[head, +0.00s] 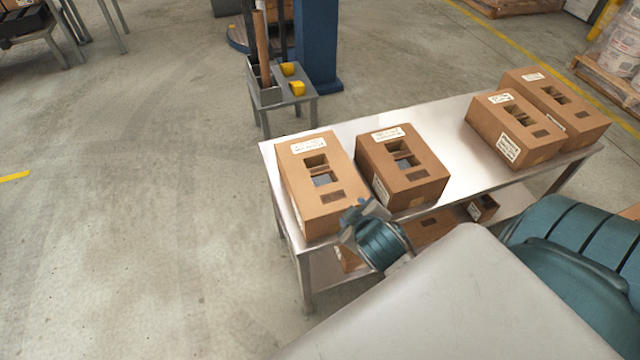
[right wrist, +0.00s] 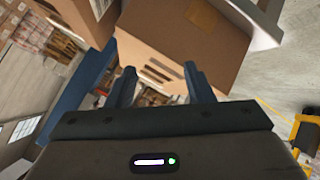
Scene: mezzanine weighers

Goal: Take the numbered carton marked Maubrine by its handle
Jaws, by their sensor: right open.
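Several brown cartons with white labels and cut-out openings stand on a steel table (head: 455,135). They are a left carton (head: 335,212), a second carton (head: 425,188), a third carton (head: 490,125) and a far right carton (head: 580,120). The label print is too small to read, so I cannot tell which is marked Maubrine. My right gripper (head: 363,212) is at the table's front edge, by the near corners of the two left cartons. In the right wrist view its fingers (right wrist: 162,88) are apart and empty, with a carton (right wrist: 185,35) close beyond them. My left gripper is out of view.
More cartons sit on the table's lower shelf, one showing at its right (head: 482,208). A small grey stand (head: 285,100) with yellow items is behind the table, beside a blue column (head: 317,45). The floor to the left is clear.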

